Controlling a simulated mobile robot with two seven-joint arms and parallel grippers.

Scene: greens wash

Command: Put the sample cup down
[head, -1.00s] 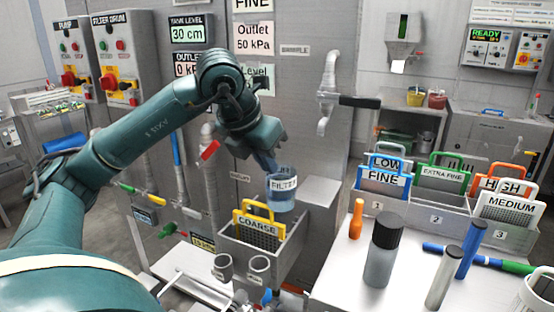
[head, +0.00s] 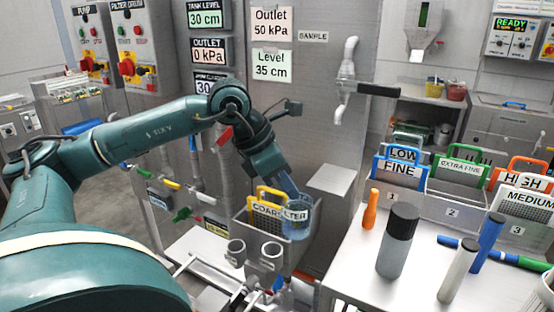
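My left gripper (head: 289,190) reaches down from the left arm and is shut on a clear bluish cup (head: 298,230), which I take for the sample cup. The cup is in front of the right side of a metal filter box (head: 257,229). A label reading partly "FILTER" shows at the cup; I cannot tell whether it is on the cup or behind it. The cup hides part of the yellow-framed COARSE screen (head: 264,208) in the box. Whether the cup touches anything below is unclear. My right gripper is not in view.
Two small grey round holders (head: 237,250) stand at the box's front. A bare metal ledge (head: 333,179) lies right of the box. The metal table (head: 350,270) at right holds an orange bottle (head: 370,209), a black-capped bottle (head: 397,242) and tubes, with clear room at its left.

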